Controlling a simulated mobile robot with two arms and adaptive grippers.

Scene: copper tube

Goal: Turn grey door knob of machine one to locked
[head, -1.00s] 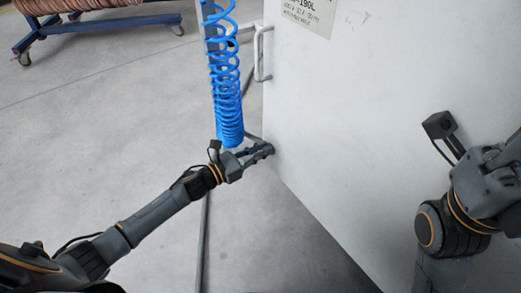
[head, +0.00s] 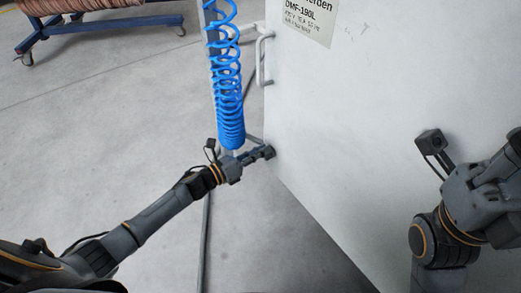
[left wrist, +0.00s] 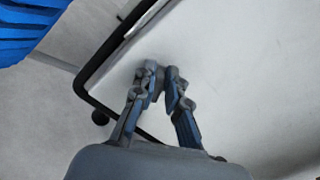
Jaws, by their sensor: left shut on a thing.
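The machine's white panel (head: 350,140) fills the right half of the head view and also shows in the left wrist view (left wrist: 240,70). My left gripper (head: 268,152) is at its lower left edge. In the left wrist view the left gripper's fingertips (left wrist: 161,74) are close together against the white surface. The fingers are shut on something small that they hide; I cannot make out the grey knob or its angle. My right gripper (head: 492,190) shows only in part at the right edge, in front of the panel; its fingertips are not clear.
A blue coiled hose (head: 229,90) hangs just above my left gripper. A pale handle (head: 261,58) is on the panel's left edge, and a label (head: 308,18) is at the top. A blue cart (head: 100,25) stands at the far left. The grey floor (head: 100,120) is clear.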

